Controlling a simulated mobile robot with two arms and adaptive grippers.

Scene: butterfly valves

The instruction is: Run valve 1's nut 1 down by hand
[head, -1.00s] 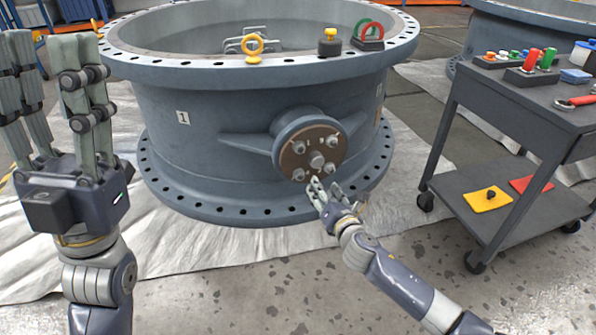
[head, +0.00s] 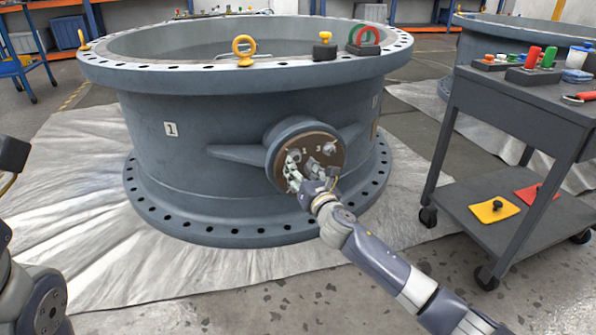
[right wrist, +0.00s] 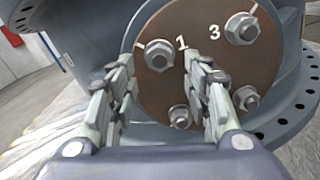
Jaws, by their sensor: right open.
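Valve 1 is the large blue-grey flanged ring (head: 200,150), marked 1. Its round brown plate (head: 325,141) faces me with the numbers 1 and 3. In the right wrist view, nut 1 (right wrist: 158,55) is a grey hex nut with washer beside the number 1. My right gripper (head: 305,163) is open and empty at the plate. In the right wrist view its fingertips stand on either side of nut 1, with gaps. The head view hides nut 1 behind a finger. Only part of my left arm shows at the left edge; its fingers are out of frame.
Other nuts (right wrist: 242,28) sit on the plate, close to the right finger. A yellow eyebolt (head: 245,50) and a yellow-topped item (head: 324,45) stand on the rim. A grey cart (head: 520,105) stands at right with tools; another valve is behind it.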

